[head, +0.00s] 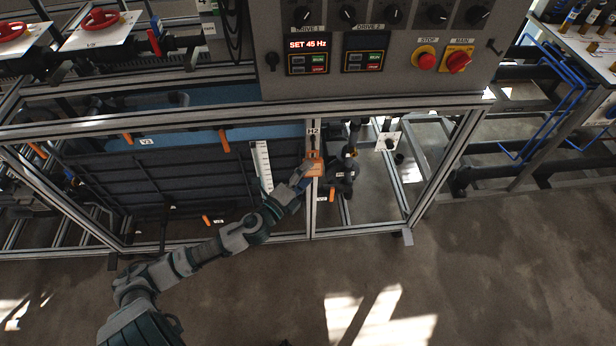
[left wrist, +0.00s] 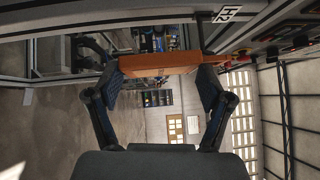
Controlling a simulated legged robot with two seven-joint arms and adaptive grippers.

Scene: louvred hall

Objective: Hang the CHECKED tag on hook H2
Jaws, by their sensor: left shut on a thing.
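The orange tag (head: 315,168) is at the upright frame post, just below the H2 label (head: 313,131). Its lettering is too small to read, so I cannot confirm CHECKED. My left gripper (head: 304,172) is shut on the tag. In the left wrist view the tag (left wrist: 158,62) spans between the two fingers (left wrist: 160,85), and the H2 label (left wrist: 228,13) is close beyond it. A thin dark rod (left wrist: 199,30) by that label looks like the hook. I cannot tell whether the tag touches it. My right gripper is not in view.
A grey control panel (head: 390,80) with knobs, displays and red buttons overhangs the frame. Dark fittings (head: 345,175) stand right of the post. A white scale strip (head: 263,165) and a dark tank (head: 160,185) are to its left. The floor in front is clear.

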